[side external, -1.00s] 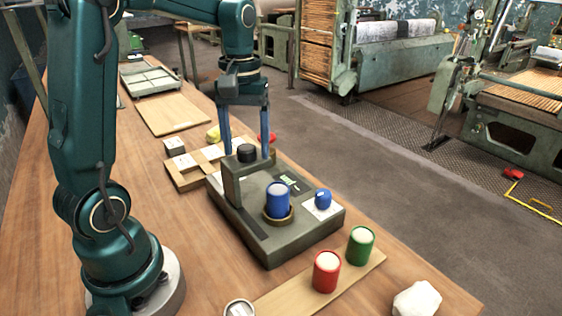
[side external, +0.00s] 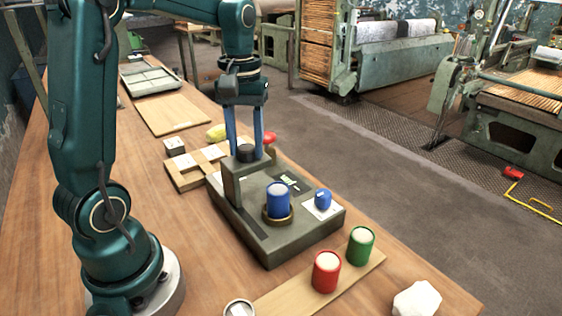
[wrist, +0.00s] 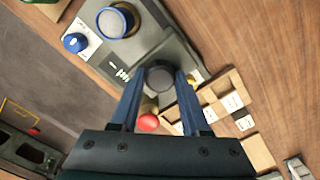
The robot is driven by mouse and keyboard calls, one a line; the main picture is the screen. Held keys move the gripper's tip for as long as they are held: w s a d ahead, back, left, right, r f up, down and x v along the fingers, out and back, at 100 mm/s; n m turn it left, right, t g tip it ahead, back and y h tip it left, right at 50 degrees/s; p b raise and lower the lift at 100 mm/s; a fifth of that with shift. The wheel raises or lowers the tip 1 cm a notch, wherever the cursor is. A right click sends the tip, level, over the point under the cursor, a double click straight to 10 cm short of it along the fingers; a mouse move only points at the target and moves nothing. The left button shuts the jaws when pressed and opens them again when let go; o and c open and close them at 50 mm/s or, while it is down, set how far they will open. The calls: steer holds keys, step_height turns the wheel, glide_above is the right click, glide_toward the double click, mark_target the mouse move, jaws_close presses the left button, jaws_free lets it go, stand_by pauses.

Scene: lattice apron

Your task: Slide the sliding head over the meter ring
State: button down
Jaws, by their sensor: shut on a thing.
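The meter is a grey-green box (side external: 285,245) on the wooden bench. Its sliding head (side external: 231,186) is a grey upright arm at the box's far-left end, topped by a round black knob (side external: 246,153). The knob also shows in the wrist view (wrist: 160,77). My gripper (side external: 246,151) is shut on the knob, with one blue finger on each side. The brass meter ring (side external: 277,219) sits on the box, nearer the camera, apart from the head. A blue cup with a pale top (side external: 278,199) stands upright in the ring. The knob partly hides the head in the wrist view.
A small blue object (side external: 322,199) lies on a white patch on the box. A red cup (side external: 326,271) and a green cup (side external: 361,246) stand on a wooden strip in front. A compartmented wooden tray (side external: 186,180) lies behind the box. A white lump (side external: 416,298) is at front right.

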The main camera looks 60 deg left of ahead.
steer(key=shift+d, duration=0.1)
stand_by(0.6)
steer(key=d, duration=0.9)
steer(key=shift+c, duration=1.8)
jaws_free()
steer(key=shift+a, duration=0.1)
step_height(320, 180, up, 4)
steer(key=shift+w+r, duration=0.1)
steer(key=shift+r, duration=0.5)
